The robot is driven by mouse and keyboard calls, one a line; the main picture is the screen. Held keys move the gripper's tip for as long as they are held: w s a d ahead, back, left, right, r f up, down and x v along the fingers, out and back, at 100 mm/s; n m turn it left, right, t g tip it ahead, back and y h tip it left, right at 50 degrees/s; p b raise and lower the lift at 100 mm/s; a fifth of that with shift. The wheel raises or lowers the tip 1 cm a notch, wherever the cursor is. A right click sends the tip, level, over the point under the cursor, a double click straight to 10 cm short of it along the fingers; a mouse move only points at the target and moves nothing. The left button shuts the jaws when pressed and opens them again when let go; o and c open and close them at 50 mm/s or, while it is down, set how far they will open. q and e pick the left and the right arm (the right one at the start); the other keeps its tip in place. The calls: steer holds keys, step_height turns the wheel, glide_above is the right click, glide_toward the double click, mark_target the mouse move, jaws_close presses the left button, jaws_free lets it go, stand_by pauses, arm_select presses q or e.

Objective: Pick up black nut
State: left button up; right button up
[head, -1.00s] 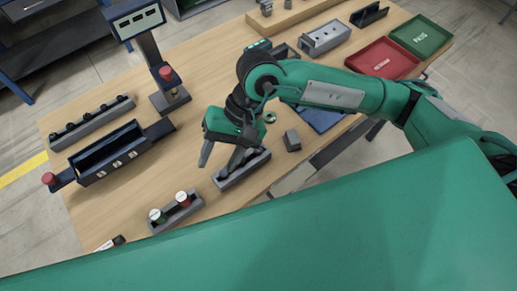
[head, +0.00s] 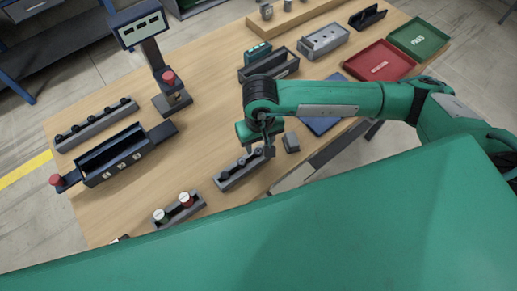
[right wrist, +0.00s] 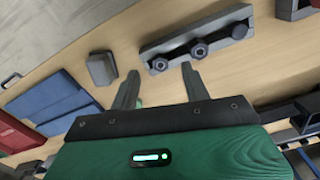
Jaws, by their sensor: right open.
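Several dark nut-like pieces stand in a row in a narrow grey rack (head: 229,182). They also show in the right wrist view, where the rack (right wrist: 175,45) lies beyond my fingertips. The nearest black nut (right wrist: 160,64) is just past the gap between the fingers, and another black nut (right wrist: 199,49) stands to its right. My right gripper (right wrist: 160,70) is open and empty. In the head view, my right gripper (head: 262,148) is over the rack's right end, with its fingers partly hidden. My left gripper is not in view.
A grey block (head: 291,142) stands right of the rack. A dark divided bin (head: 112,155) is at left; a red tray (head: 382,60) and green tray (head: 420,36) are at back right.

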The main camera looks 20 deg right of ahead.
mark_target(259, 152)
steer(key=shift+w+f+p, duration=0.1)
steer(key=shift+f+p, duration=0.3)
steer(key=shift+p, duration=0.05)
steer(key=f+p, duration=0.2)
steer(key=f, duration=0.2)
steer(key=shift+w, duration=0.2)
steer(key=shift+f, duration=0.3)
steer(key=shift+c, duration=0.5)
jaws_close()
